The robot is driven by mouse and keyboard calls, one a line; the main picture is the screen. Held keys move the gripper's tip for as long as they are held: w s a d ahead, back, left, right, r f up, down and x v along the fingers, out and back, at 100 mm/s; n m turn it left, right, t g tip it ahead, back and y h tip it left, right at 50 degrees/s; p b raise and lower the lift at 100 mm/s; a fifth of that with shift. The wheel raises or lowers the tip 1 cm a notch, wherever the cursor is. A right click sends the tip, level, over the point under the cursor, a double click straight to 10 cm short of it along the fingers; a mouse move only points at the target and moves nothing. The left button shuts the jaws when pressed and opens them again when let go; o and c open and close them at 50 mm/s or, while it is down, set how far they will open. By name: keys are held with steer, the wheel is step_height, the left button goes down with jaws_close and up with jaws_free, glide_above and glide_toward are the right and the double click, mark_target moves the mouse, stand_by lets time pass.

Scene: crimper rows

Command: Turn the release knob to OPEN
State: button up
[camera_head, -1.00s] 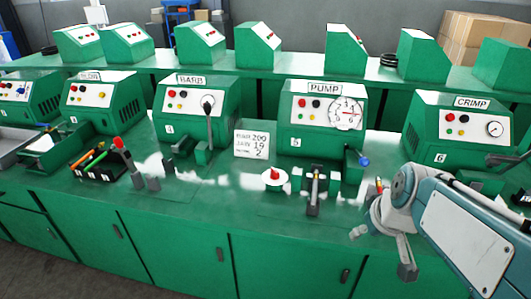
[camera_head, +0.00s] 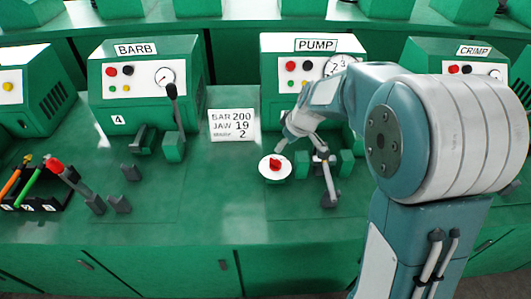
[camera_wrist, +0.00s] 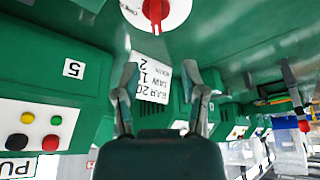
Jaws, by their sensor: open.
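The release knob (camera_head: 275,162) is a small red handle on a round white disc, on the bench in front of the PUMP machine (camera_head: 315,75). The knob also shows at the top edge of the wrist view (camera_wrist: 155,12), partly cut off. Any OPEN mark is too small to read. My gripper (camera_head: 290,144) is just behind and above the knob, apart from it. In the wrist view its two fingers (camera_wrist: 160,75) are spread with nothing between them. My arm hides the right part of the PUMP machine.
A lever on a post (camera_head: 328,180) stands close right of the knob, with green blocks beside it. A white card (camera_head: 231,125) reading BAR 200, JAW 19 stands to the left. The BARB machine (camera_head: 140,85) is further left. The bench front before the knob is clear.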

mark_target(276, 159)
steer(key=f, duration=0.2)
steer(key=w+f, duration=0.1)
steer(key=f, duration=0.1)
steer(key=shift+d, duration=0.35)
steer(key=a+f, duration=0.1)
steer(key=w+a+f, duration=0.1)
steer(key=f, duration=0.1)
steer(key=a+f, duration=0.1)
steer(key=f, duration=0.1)
steer(key=shift+w+a+f, duration=0.15)
steer(key=shift+w+f, duration=0.05)
steer(key=shift+w, duration=0.05)
steer(key=shift+d, duration=0.6)
steer(key=shift+c, duration=0.9)
steer(key=c, duration=0.5)
steer(key=shift+a, duration=0.3)
jaws_close()
